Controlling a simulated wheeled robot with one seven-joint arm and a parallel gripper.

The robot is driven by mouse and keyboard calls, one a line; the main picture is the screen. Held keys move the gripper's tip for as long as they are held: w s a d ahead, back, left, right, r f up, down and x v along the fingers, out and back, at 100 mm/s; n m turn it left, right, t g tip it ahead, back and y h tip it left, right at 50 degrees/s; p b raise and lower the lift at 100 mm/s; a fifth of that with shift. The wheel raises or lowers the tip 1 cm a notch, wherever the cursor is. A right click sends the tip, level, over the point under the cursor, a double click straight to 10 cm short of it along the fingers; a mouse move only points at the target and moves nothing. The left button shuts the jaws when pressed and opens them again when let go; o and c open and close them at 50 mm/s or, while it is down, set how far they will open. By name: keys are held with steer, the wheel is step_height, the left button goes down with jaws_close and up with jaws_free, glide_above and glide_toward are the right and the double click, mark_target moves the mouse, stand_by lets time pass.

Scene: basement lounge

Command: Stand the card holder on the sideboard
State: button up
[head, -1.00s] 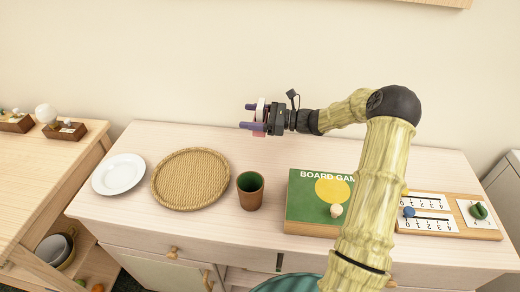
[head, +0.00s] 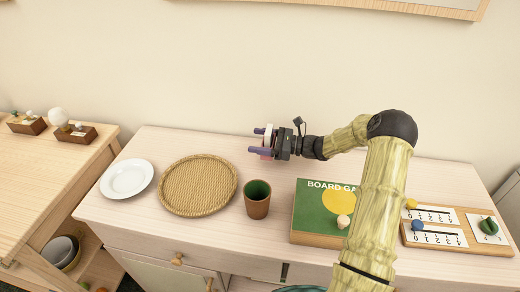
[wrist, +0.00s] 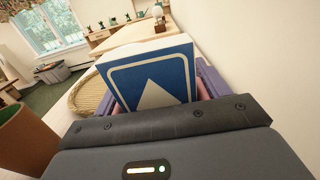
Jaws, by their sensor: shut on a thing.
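My gripper (head: 257,142) has purple fingers and is shut on the card holder. In the head view the card holder (head: 268,139) is a small pale, pinkish piece between the fingers, above the back of the sideboard (head: 282,184). In the wrist view the card holder (wrist: 152,80) shows a blue face with a white border and white triangle, and a white edge on top. Its lower part is hidden behind my gripper. I cannot tell whether it touches the sideboard top.
On the sideboard are a white plate (head: 127,178), a round woven mat (head: 198,184), a green-lined brown cup (head: 257,200), a green board game box (head: 318,210) and a score board (head: 455,243). Bare top lies behind the cup. A wooden table (head: 40,165) stands at left.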

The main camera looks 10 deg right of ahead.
steer(key=shift+f, duration=1.8)
steer(key=shift+f, duration=0.2)
steer(key=o, duration=1)
steer(key=shift+r, duration=0.2)
steer(key=v, duration=1.2)
steer(key=shift+d+b, duration=0.1)
steer(key=shift+b, duration=0.25)
